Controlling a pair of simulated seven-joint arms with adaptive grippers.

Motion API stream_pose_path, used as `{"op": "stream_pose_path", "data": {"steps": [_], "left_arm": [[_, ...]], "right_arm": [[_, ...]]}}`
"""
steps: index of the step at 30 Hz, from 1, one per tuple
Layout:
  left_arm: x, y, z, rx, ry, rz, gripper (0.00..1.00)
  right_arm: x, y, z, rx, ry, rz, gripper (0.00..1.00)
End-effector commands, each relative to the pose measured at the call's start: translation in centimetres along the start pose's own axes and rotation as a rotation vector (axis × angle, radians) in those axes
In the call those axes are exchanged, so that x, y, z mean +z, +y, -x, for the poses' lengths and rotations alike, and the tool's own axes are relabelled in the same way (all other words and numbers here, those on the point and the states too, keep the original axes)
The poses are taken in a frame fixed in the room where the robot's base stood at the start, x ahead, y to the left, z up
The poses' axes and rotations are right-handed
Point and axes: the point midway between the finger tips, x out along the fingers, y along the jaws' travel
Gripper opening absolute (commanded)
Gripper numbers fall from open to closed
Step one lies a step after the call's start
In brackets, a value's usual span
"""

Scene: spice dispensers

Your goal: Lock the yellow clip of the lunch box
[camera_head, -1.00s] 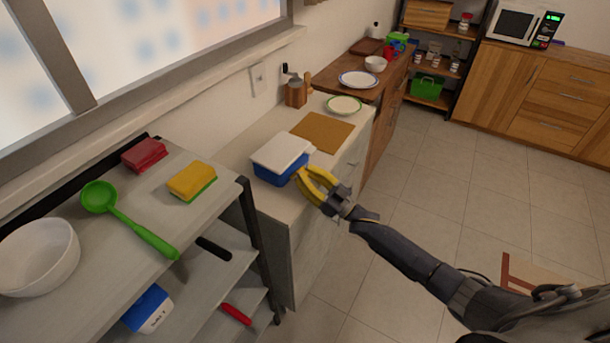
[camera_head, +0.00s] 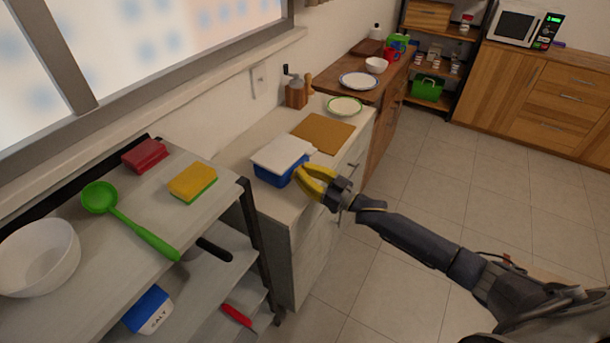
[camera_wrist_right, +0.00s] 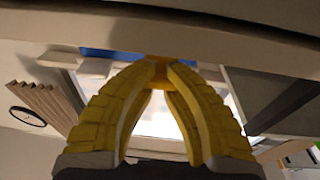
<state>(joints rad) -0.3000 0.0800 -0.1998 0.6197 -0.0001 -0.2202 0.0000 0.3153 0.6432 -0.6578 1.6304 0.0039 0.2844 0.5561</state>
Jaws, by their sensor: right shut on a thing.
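The lunch box has a white lid (camera_head: 282,152) and a blue body (camera_head: 270,178), and it stands on the white counter. My right gripper (camera_head: 301,173), with yellow fingers, is at the right side of the box. In the right wrist view, the fingertips (camera_wrist_right: 158,70) come together on a small orange-yellow piece, the yellow clip (camera_wrist_right: 158,75), at the box's edge. The blue body (camera_wrist_right: 108,54) shows behind it. The fingers hide the clip in the head view, and its exact angle is hard to tell. My left gripper is not in view.
A brown cutting board (camera_head: 323,134) lies just behind the box, with a green-rimmed plate (camera_head: 344,105) beyond it. A grey shelf (camera_head: 150,215) with a green ladle (camera_head: 125,218) and a sponge (camera_head: 193,182) stands at the front left. The floor on the right is open.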

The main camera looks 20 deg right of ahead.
Motion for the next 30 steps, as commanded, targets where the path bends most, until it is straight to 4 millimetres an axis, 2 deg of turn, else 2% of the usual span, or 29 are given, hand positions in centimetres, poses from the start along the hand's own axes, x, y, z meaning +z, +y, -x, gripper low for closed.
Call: {"op": "stream_pose_path", "data": {"steps": [15, 30], "left_arm": [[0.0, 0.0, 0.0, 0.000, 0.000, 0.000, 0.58], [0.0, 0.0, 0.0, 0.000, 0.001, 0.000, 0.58]], "right_arm": [[-0.9, 0.0, -1.3, -0.001, -0.293, 0.004, 0.00], [-0.9, 0.0, -1.8, 0.000, -0.410, 0.001, 0.00]]}}
